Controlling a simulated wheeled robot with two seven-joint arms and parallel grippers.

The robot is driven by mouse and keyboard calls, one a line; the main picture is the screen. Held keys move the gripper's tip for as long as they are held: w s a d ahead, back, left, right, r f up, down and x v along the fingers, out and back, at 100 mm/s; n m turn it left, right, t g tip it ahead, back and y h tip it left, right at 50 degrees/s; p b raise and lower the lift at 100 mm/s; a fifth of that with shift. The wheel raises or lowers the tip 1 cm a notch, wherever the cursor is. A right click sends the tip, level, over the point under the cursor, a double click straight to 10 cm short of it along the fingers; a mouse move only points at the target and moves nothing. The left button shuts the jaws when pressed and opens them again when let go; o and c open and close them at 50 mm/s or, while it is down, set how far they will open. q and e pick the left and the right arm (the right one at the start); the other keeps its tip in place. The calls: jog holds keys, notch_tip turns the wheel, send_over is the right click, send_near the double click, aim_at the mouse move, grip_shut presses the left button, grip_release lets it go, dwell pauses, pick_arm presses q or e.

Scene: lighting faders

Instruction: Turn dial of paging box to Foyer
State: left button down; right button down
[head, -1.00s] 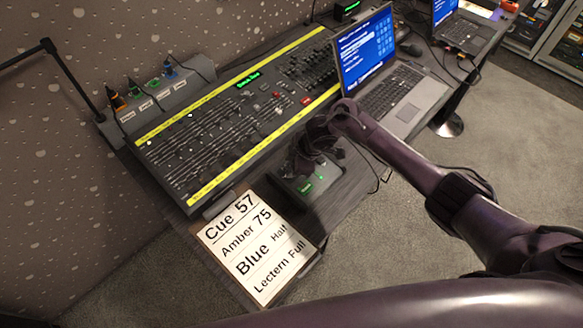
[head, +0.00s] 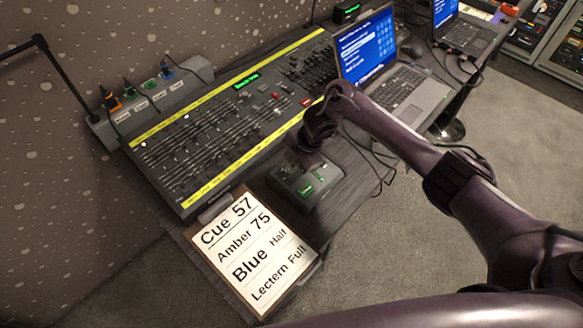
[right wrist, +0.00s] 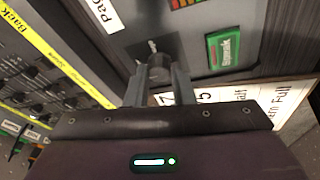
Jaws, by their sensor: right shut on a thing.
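The paging box (head: 290,187) is a dark grey box on the table in front of the lighting desk, with a lit green display (head: 306,189). In the right wrist view the display (right wrist: 225,48) is lit green, its word too small to read surely. My right gripper (head: 309,150) reaches down over the box from above. In the right wrist view my right gripper (right wrist: 160,76) is shut on the dark round dial (right wrist: 159,67), one finger on each side. The dial's pointer and most of its position labels are hidden or unreadable. My left gripper is not in view.
The fader desk (head: 215,128) with yellow strips lies behind the box. A cue clipboard (head: 255,249) lies at the front left of the box. An open laptop (head: 400,95) stands to the right. Loose cables (head: 375,165) hang by the table's right edge.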

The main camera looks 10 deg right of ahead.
aim_at(301, 175)
jog(key=c, duration=1.3)
grip_release()
jog(key=shift+o, duration=0.2)
jog(key=v, duration=0.8)
jog(key=shift+f, duration=0.1)
